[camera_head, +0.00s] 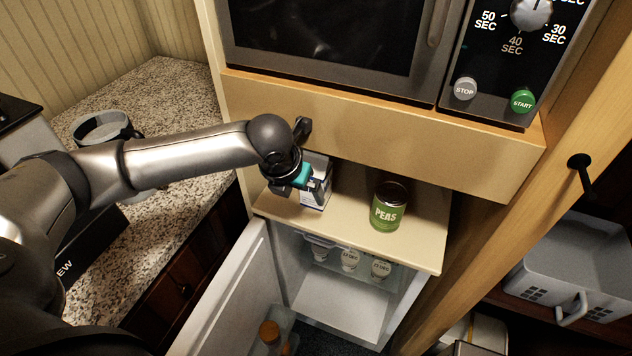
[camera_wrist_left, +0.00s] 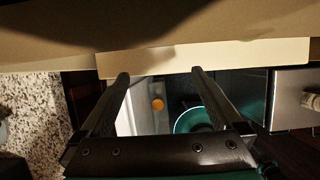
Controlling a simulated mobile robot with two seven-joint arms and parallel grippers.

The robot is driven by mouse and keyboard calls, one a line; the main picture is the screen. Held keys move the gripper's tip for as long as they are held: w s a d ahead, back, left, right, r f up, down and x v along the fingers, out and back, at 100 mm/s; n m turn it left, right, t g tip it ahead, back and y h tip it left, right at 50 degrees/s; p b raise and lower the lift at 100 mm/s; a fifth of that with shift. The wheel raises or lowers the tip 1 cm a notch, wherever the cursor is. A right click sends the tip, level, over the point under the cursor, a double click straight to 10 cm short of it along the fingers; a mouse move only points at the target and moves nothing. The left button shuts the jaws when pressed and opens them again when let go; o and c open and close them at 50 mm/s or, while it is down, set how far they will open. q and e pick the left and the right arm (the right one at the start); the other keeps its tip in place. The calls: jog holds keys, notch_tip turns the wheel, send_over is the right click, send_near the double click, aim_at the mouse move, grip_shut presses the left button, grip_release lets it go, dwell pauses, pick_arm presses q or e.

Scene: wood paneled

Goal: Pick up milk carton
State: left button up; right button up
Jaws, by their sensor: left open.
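A white and blue carton (camera_head: 316,199), likely the milk carton, stands upright on the wooden shelf (camera_head: 423,232) below the microwave. My left gripper (camera_head: 318,186) is at the carton and hides part of it in the head view. I cannot tell whether the fingers touch it. In the left wrist view, the fingers of my left gripper (camera_wrist_left: 160,74) are spread apart with no carton visible between them. The carton cannot be made out in that view. My right gripper is not in view.
A green peas can (camera_head: 387,211) stands right of the carton. The microwave drawer front (camera_head: 400,130) overhangs the shelf. Below, a small fridge is open, its door (camera_head: 228,300) swung left, with several small bottles (camera_head: 349,259) inside. A granite counter (camera_head: 165,90) lies left.

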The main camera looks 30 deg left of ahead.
pick_arm(q)
jog(key=shift+w+a, duration=0.15)
jog(key=shift+w, duration=2.95)
jog(key=shift+b+x, duration=0.7)
jog(key=shift+x, duration=1.85)
jog(key=shift+w, duration=0.15)
jog(key=shift+c, duration=0.2)
grip_shut()
jog(key=shift+r, duration=0.15)
